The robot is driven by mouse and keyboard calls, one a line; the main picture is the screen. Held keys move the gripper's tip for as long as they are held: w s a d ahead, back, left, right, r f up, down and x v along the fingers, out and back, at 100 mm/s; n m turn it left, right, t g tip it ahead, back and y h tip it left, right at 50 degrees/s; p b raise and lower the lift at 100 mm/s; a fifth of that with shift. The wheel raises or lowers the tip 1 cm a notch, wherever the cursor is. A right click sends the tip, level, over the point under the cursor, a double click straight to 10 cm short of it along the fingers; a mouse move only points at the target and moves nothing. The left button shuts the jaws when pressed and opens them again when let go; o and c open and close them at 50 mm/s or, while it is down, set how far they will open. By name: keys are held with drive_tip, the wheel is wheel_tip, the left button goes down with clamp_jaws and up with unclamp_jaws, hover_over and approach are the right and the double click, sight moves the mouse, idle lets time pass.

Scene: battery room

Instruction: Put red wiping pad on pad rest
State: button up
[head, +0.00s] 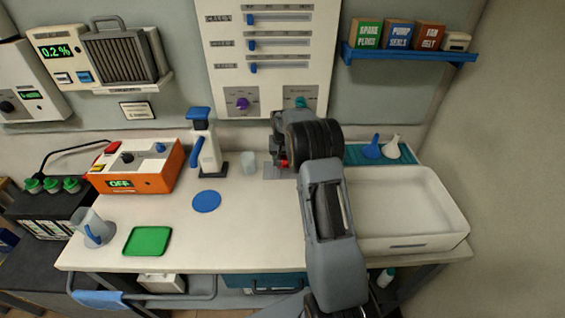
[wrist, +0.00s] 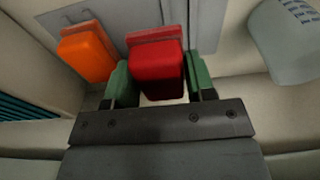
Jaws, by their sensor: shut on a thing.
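The red wiping pad (wrist: 156,72) is between the two green fingertips of my gripper (wrist: 160,84) in the wrist view. My gripper is shut on it. In the head view a little of the red pad (head: 284,163) shows beneath my gripper (head: 279,158), at the back middle of the bench. A flat grey plate (wrist: 205,18) lies at the pad's far end; I cannot tell whether the pad touches it. An orange pad (wrist: 86,54) stands at the same plate, beside the red one. I cannot tell for sure which thing is the pad rest.
A clear beaker (head: 249,162) stands left of my gripper, near a blue-and-white dispenser (head: 207,150). A ribbed teal mat (head: 408,155) with funnels and a white tray (head: 410,235) are right. A blue disc (head: 206,201) and green tray (head: 147,241) lie left. The front middle is clear.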

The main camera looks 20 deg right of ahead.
drive_tip(key=shift+w+f, duration=0.15)
drive_tip(key=shift+f, duration=1.55)
drive_tip(key=shift+f, duration=0.2)
drive_tip(key=o, duration=0.9)
drive_tip(key=shift+r, duration=0.1)
